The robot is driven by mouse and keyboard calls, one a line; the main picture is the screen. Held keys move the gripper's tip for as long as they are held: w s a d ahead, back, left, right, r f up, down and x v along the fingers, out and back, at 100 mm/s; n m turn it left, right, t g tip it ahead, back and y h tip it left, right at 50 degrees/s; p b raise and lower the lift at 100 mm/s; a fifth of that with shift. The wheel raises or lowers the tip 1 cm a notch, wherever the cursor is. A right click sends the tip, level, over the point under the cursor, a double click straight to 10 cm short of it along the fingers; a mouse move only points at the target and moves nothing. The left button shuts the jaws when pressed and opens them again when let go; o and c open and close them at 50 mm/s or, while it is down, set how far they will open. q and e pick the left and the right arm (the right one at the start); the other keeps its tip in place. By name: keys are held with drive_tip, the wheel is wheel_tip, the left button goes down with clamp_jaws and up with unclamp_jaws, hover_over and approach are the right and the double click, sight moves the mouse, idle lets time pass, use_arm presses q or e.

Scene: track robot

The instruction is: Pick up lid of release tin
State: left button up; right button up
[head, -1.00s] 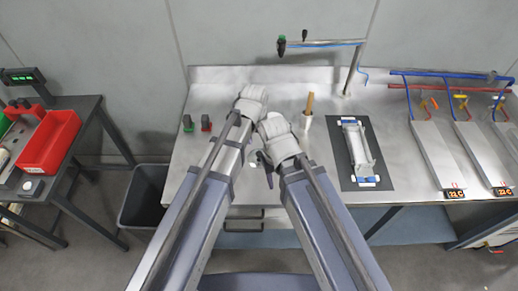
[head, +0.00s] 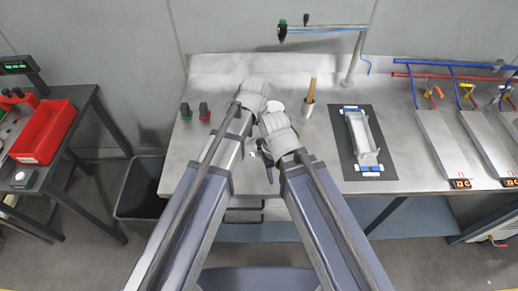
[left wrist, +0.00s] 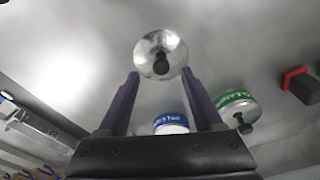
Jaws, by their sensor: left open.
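In the left wrist view, a round shiny metal disc with a dark central knob (left wrist: 160,47) lies between and just beyond the fingertips of my open left gripper (left wrist: 160,74); it looks like a lid, apart from the fingers. A tin with a blue label (left wrist: 171,122) is partly hidden behind the gripper body; its lettering is too small to read surely. A green-labelled tin (left wrist: 237,104) with a dark knob stands to its right. In the head view my left gripper (head: 252,96) is over the bench, fingers hidden.
On the steel bench (head: 225,75), a pale round object (head: 275,106) shows between the wrists. Two small red and green items (head: 204,112) sit left.

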sight(259, 142)
use_arm(q)
drive_tip(key=f+b, duration=0.1)
drive_tip(key=f, duration=0.1)
drive_tip(key=f+b, duration=0.1)
drive_tip(key=shift+w+f+b, duration=0.3)
drive_tip(key=shift+b, duration=0.05)
use_arm(e)
wheel_tip(259, 142, down, 4)
drive_tip(key=shift+r, duration=0.2)
use_arm(q)
drive_tip(key=shift+r, duration=0.1)
use_arm(e)
drive_tip(key=shift+r, duration=0.1)
use_arm(q)
clamp_jaws()
